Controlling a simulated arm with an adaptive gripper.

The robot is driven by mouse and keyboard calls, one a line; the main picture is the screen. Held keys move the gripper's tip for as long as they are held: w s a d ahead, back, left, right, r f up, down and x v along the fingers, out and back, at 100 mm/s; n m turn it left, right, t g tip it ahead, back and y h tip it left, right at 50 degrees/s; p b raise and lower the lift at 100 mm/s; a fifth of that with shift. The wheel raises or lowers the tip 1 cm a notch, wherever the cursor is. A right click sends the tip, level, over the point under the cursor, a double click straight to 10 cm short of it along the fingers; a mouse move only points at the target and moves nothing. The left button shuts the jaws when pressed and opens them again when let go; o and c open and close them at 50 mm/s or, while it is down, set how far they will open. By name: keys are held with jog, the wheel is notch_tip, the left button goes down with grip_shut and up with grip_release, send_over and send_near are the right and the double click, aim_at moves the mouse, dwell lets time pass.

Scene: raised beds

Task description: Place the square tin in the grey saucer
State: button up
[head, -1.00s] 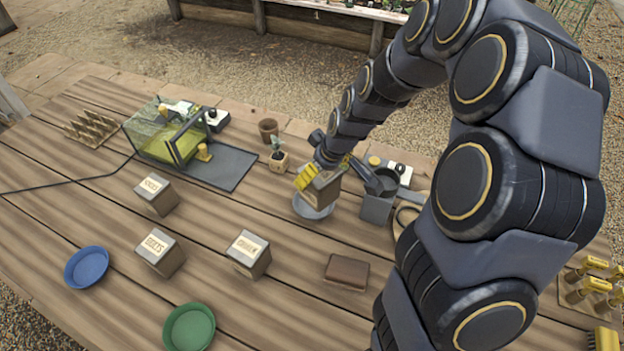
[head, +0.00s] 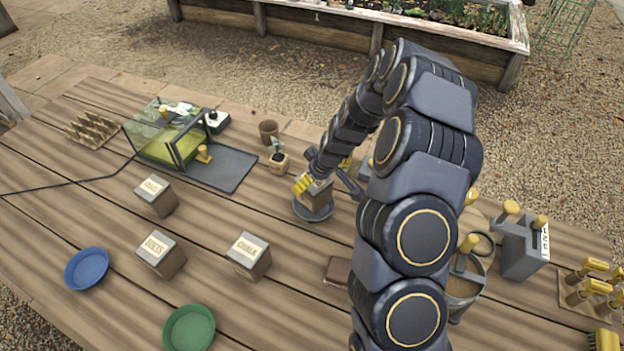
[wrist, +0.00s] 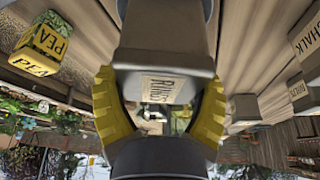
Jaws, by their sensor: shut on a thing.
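The square tin (head: 318,195), tan-sided with a grey lid and a pale label, is held in my gripper (wrist: 160,112). The gripper's yellow fingers are shut on its two sides. In the wrist view the tin (wrist: 160,58) fills the space between the fingers, its label partly readable. The grey saucer (head: 311,215) lies on the table directly under the tin. The tin looks upright and inside the saucer's rim, very low; whether its base touches the saucer cannot be told. The tin hides the saucer's middle.
Similar labelled tins stand to the left: a chalk tin (head: 249,256), a front-left tin (head: 161,254) and a rear one (head: 156,196). A blue saucer (head: 86,267) and green saucer (head: 189,328) lie nearer. My arm hides part of a brown wallet-like item (head: 337,271).

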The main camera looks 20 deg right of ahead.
jog(key=shift+f, duration=0.1)
jog(key=shift+f, duration=0.15)
jog(key=o, duration=1.1)
jog(key=shift+s+r, duration=0.1)
jog(key=shift+r, duration=0.5)
jog(key=v, duration=1.1)
jog(key=s+a+r+g, duration=0.2)
jog(key=s+a+r, duration=0.5)
jog(key=s, duration=0.2)
jog(key=s+a+r+m+g, duration=0.1)
jog(key=s, duration=0.6)
jog(key=s+a+r+m+g+h, duration=0.1)
jog(key=s+m, duration=0.1)
jog(key=s, duration=0.4)
jog(key=s+a+r+m+g, duration=0.1)
jog(key=s+r+g, duration=0.1)
jog(key=s, duration=0.5)
jog(key=shift+s+a+r+m+h, duration=0.1)
jog(key=shift+s+a+m+h, duration=0.1)
jog(key=shift+s+m+h, duration=0.1)
